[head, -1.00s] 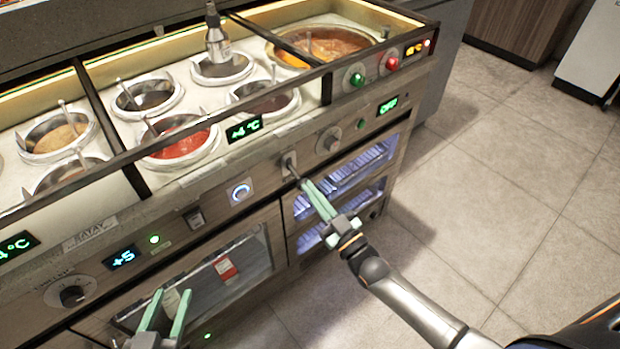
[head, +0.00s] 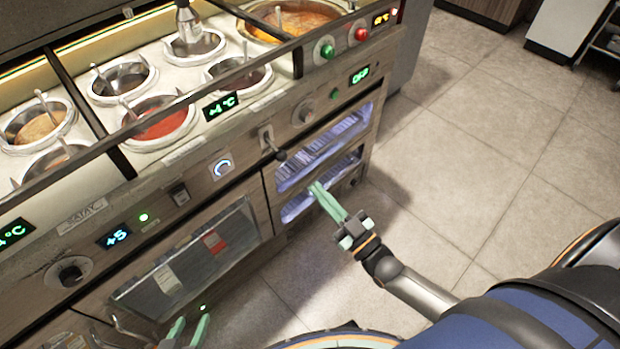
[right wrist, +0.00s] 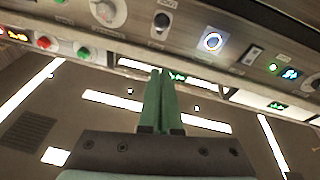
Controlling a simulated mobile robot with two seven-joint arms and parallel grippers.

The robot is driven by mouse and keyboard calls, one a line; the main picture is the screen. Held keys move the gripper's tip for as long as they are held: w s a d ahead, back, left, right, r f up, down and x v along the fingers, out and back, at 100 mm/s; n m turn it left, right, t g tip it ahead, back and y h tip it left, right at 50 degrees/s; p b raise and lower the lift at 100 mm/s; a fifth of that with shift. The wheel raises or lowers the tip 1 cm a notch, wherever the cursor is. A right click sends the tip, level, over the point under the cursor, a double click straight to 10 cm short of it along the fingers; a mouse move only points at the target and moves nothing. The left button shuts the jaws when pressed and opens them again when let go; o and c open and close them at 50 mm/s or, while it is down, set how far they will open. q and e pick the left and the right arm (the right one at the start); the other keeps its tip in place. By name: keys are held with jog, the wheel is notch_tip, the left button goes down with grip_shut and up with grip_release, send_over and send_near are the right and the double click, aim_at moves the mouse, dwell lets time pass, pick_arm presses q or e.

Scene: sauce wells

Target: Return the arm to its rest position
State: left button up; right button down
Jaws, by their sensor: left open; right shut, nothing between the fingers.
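My right gripper (head: 316,187) is shut and empty, in front of the lower lit window of the counter's front. Its arm comes in from the right. In the right wrist view its green fingers (right wrist: 161,98) are pressed together and point up toward the control panel. A small lever switch (head: 268,137) with a dark knob is on the panel, up and left of the right fingertips and apart from them. My left gripper (head: 190,328) is open and empty at the bottom edge, below the glass door; its arm is out of view.
The sauce counter (head: 150,190) fills the left side, with several wells and a pump bottle (head: 187,25) on top. Its glass door (head: 195,262) is closed. A green "OFF" display (head: 360,74) is lit. Open tiled floor (head: 480,150) lies to the right.

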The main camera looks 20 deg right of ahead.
jog(key=shift+s, duration=0.25)
dwell(0.4)
jog(key=s+a+f+m+g+h, duration=0.3)
jog(key=s+a+f+g, duration=0.3)
jog(key=s+f+g, duration=0.4)
pick_arm(q)
notch_tip(320, 180, up, 14)
jog(key=s+a+p, duration=0.1)
jog(key=a+p, duration=0.2)
jog(key=p, duration=1.5)
jog(key=shift+s+f+n+y, duration=0.15)
jog(key=shift+f+n+y, duration=0.15)
jog(key=shift+y, duration=0.1)
pick_arm(e)
jog(key=s+d+r, duration=0.1)
jog(key=r, duration=0.6)
jog(key=s+d+r, duration=0.2)
jog(key=r, duration=0.5)
jog(key=shift+s+r+g+h, duration=0.2)
jog(key=shift+r+g+h, duration=0.1)
jog(key=shift+h, duration=0.1)
pick_arm(q)
jog(key=shift+d, duration=0.1)
